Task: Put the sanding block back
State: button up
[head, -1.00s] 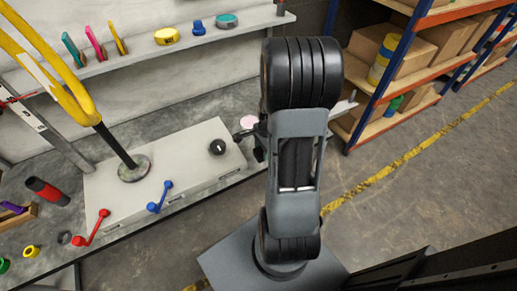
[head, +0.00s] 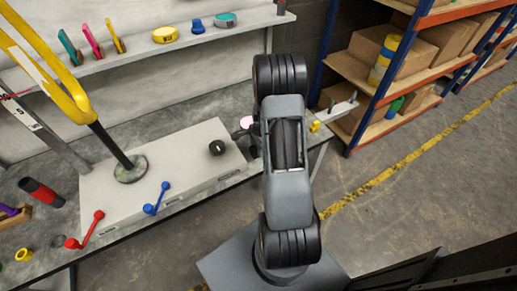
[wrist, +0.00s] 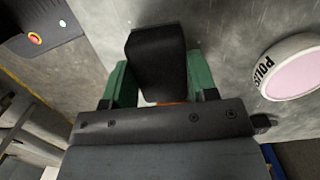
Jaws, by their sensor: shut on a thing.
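In the wrist view my gripper (wrist: 161,80) has two green fingers, shut on a dark block (wrist: 157,62) that I take for the sanding block. A little orange shows at the block's near end. The block is over a grey bench surface; I cannot tell whether it touches it. In the head view my own arm hides the gripper and the block, near the right end of the bench.
A round polish tin (wrist: 290,68) with a pink top lies close right of my gripper. A dark plate with a red-and-yellow button (wrist: 36,39) is at upper left. A grey case (head: 150,175) with a black knob (head: 217,148) fills the bench's middle.

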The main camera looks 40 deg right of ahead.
jog(key=shift+f, duration=0.4)
jog(key=shift+f, duration=0.15)
jog(key=o, duration=0.8)
jog(key=a+r+n+p, duration=0.2)
jog(key=a+r+n, duration=0.1)
jog(key=r, duration=1.4)
jog(key=s+a+r+n+t, duration=0.1)
jog(key=s+a+r+n, duration=0.2)
jog(key=s+a+n, duration=0.1)
jog(key=s+a+r+n+t, duration=0.1)
jog(key=s+a+r+n, duration=0.2)
jog(key=a+n, duration=0.4)
jog(key=s+a+r+n+h, duration=0.1)
jog(key=s+a+r+n, duration=0.3)
jog(key=s+a+n, duration=0.1)
jog(key=shift+a+r+t, duration=0.1)
jog(key=shift+a+t, duration=0.3)
jog(key=shift+a, duration=0.15)
